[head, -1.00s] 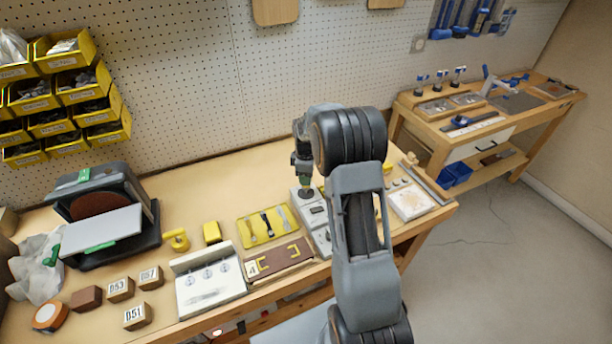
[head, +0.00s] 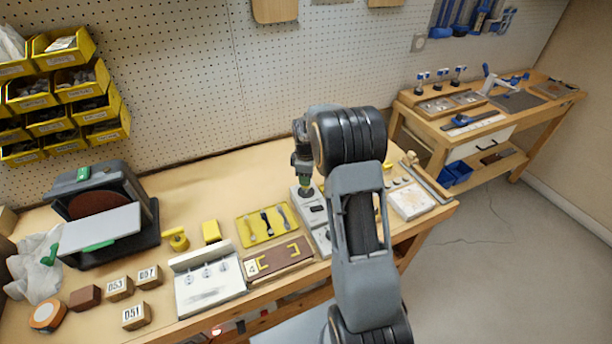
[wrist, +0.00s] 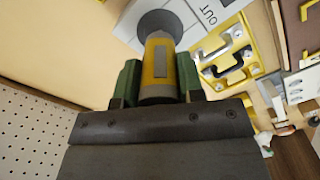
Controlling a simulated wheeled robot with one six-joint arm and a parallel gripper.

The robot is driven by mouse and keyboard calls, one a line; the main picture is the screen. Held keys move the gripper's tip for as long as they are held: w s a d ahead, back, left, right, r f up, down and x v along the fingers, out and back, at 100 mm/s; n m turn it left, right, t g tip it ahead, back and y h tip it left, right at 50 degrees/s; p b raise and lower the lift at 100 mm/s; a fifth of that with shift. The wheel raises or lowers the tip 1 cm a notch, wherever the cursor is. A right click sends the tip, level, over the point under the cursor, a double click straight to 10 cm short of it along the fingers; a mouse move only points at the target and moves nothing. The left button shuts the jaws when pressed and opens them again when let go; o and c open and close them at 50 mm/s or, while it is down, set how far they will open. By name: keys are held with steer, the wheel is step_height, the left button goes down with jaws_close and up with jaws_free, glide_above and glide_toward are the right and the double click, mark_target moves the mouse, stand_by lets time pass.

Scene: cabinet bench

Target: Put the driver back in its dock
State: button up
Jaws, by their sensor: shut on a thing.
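My gripper (wrist: 159,80) is shut on the driver, with a green finger on each side of it. The driver (wrist: 160,62) is a yellow and grey cylinder in the wrist view. Its far end meets a dark grey round piece (wrist: 172,24) at the dock; I cannot tell whether it is seated in it or just above it. The dock (head: 318,220) is a pale grey block at the bench's middle right in the head view, partly hidden by my arm. Its white face marked OUT (wrist: 207,17) shows in the wrist view. In the head view my gripper (head: 304,184) is over the dock's back end.
A yellow tray with tools (head: 250,238) and a brown board (head: 275,267) lie left of the dock. A white panel with gauges (head: 208,282), numbered blocks (head: 149,277) and a sander (head: 95,215) are further left.

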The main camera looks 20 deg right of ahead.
steer(key=shift+f+b, duration=1.25)
steer(key=shift+f, duration=0.55)
stand_by(1.9)
steer(key=o, duration=1.3)
steer(key=shift+c, duration=0.2)
steer(key=shift+r, duration=0.15)
steer(key=shift+r+p, duration=2.3)
steer(key=shift+r, duration=1.05)
